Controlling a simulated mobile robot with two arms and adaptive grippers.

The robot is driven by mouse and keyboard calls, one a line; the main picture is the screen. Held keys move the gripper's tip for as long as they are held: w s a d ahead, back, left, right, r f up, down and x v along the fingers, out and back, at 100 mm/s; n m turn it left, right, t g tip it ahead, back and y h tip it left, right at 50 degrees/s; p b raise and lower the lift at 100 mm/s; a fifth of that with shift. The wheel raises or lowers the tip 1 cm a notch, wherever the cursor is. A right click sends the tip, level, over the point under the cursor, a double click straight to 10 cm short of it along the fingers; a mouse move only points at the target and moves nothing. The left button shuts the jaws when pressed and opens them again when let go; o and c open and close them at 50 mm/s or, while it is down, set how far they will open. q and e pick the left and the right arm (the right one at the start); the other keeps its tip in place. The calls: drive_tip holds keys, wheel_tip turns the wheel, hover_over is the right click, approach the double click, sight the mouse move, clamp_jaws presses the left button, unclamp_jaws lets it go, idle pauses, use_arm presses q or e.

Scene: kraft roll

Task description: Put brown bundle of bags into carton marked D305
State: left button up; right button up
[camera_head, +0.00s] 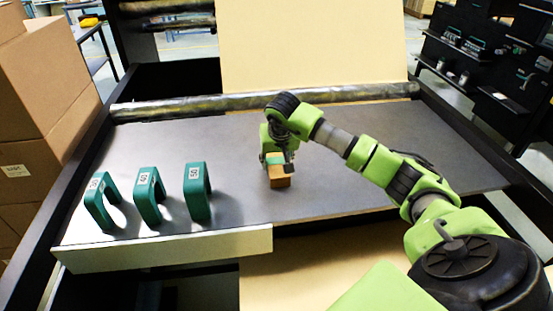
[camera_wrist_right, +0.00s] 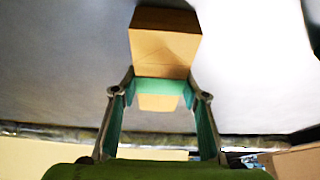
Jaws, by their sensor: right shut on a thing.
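The brown bundle (camera_head: 280,182) is a small tan block with a teal band, above or on the grey table near its middle front. It also shows in the right wrist view (camera_wrist_right: 165,45), where the teal band lies between the fingers. My right gripper (camera_head: 277,160) points down at it and is shut on it, one finger at each side. Whether the bundle touches the table is unclear. My left gripper is not in view. Brown cartons (camera_head: 45,90) are stacked at the left edge; one has a white label too small to read. I see no D305 mark.
Three teal arch-shaped pieces with white labels (camera_head: 197,190) stand on the table's left part. A metal roller (camera_head: 180,107) and a kraft paper sheet (camera_head: 310,45) lie behind. Dark frame rails (camera_head: 460,130) edge the table. The table right of the bundle is clear under my arm.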

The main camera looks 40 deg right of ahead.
drive_tip(key=shift+f, duration=0.2)
drive_tip(key=o, duration=1.3)
drive_tip(key=shift+o, duration=0.2)
drive_tip(key=shift+r, duration=0.1)
